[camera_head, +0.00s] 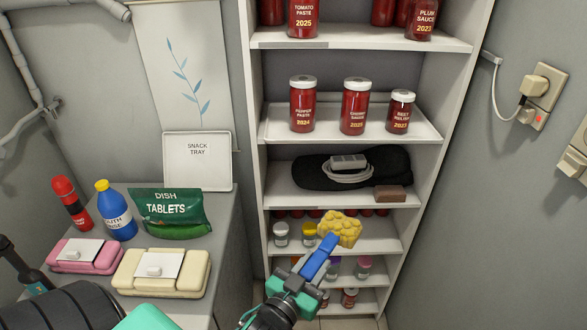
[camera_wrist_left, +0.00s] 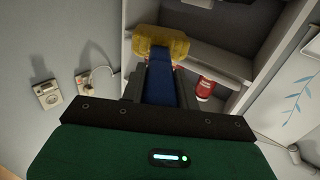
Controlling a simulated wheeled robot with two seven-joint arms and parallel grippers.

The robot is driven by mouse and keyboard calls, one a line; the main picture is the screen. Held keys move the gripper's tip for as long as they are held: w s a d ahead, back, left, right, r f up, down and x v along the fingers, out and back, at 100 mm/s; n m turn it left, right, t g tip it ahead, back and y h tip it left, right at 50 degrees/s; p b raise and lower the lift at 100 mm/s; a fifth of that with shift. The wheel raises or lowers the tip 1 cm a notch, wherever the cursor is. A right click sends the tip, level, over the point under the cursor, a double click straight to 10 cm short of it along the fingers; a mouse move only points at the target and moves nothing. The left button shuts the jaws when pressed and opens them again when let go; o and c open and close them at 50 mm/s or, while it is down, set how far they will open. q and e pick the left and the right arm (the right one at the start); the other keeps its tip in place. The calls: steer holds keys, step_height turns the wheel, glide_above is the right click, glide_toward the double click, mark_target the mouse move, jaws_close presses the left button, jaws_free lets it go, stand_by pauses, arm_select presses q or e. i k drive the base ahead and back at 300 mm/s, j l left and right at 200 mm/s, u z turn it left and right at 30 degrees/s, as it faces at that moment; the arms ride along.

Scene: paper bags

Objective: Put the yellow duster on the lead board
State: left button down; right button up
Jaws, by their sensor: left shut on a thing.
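The yellow duster (camera_head: 340,229) has a fluffy yellow head on a blue handle. My left gripper (camera_head: 306,282) is shut on the blue handle, with the head pointing up and away, in front of the lower shelves. In the left wrist view the duster (camera_wrist_left: 161,41) stands out beyond the dark fingers (camera_wrist_left: 160,88). The lead board appears to be the middle shelf (camera_head: 335,203), which carries a coiled white lead (camera_head: 347,173) on a black cloth-like item (camera_head: 310,174). The duster head is below this board in the picture. My right gripper is not in view.
A reddish-brown block (camera_head: 390,194) sits at the board's right front. Red jars (camera_head: 355,107) stand on a tray above; small jars (camera_head: 281,235) stand below. The left counter holds bottles, a tablets bag (camera_head: 170,213) and two cases. A plugged socket (camera_head: 541,95) is on the right wall.

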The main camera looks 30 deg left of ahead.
mark_target(282, 199)
steer(key=i+j+u, duration=0.15)
steer(key=u, duration=0.2)
steer(key=i+u, duration=0.75)
steer(key=k+j, duration=0.05)
steer(key=k, duration=0.05)
